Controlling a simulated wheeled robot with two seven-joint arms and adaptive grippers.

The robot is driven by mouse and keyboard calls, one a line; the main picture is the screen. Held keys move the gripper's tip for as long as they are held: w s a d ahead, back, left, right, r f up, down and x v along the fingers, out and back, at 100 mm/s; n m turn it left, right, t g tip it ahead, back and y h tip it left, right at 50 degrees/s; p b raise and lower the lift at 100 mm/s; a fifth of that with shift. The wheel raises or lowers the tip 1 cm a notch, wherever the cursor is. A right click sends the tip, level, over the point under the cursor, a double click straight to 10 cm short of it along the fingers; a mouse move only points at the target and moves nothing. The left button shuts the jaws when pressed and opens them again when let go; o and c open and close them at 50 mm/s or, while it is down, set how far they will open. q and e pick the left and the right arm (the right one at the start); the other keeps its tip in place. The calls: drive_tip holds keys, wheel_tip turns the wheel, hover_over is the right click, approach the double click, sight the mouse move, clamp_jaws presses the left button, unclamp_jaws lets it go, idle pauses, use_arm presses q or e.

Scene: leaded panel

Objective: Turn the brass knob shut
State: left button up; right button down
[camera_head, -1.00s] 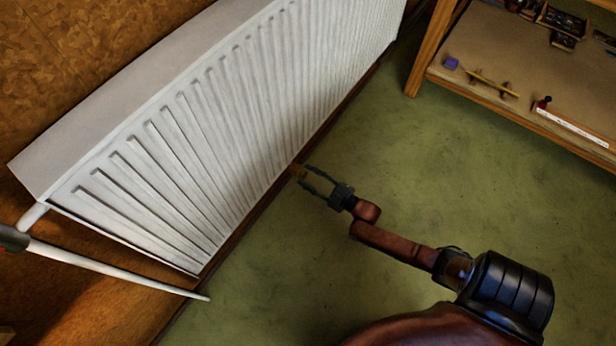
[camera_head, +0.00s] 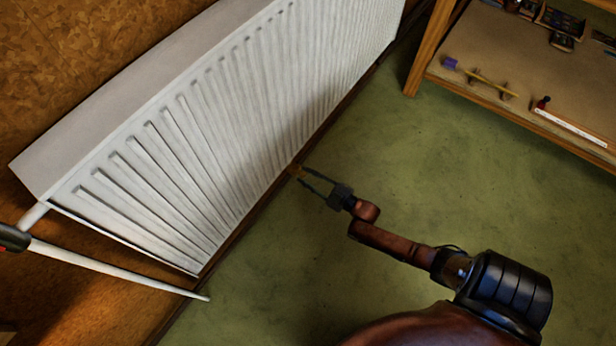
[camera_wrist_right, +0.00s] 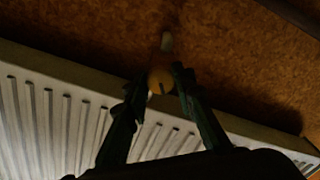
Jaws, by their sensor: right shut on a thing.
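The brass knob (camera_head: 297,170) shows in the head view as a small yellow-brown piece by the lower edge of the white radiator (camera_head: 190,150). In the right wrist view the knob (camera_wrist_right: 161,79) is a round orange-yellow piece between the fingertips, with a dark mark on its face. My right gripper (camera_head: 304,175) is shut on the knob, a finger on each side; it also fills the lower middle of the right wrist view (camera_wrist_right: 158,84). The fingers hide the knob's sides. My left gripper is not in view.
A pale pipe (camera_head: 110,268) slants down at the left below the radiator. A wooden workbench (camera_head: 520,75) with small tools stands at the upper right. The green floor (camera_head: 350,270) between them is clear apart from my right arm.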

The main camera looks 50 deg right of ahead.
drive_tip(key=shift+m, duration=1.2)
drive_tip(key=shift+a+m+p, duration=0.1)
drive_tip(key=shift+m+p, duration=0.3)
drive_tip(key=shift+m, duration=0.5)
drive_tip(key=m, duration=0.2)
drive_tip(key=shift+m, duration=0.3)
drive_tip(key=m, duration=0.2)
drive_tip(key=shift+m, duration=0.4)
use_arm(q)
drive_tip(key=shift+b, duration=0.3)
use_arm(e)
drive_tip(key=m, duration=1.5)
drive_tip(key=shift+s+a+f+m, duration=0.1)
drive_tip(key=shift+m, duration=0.2)
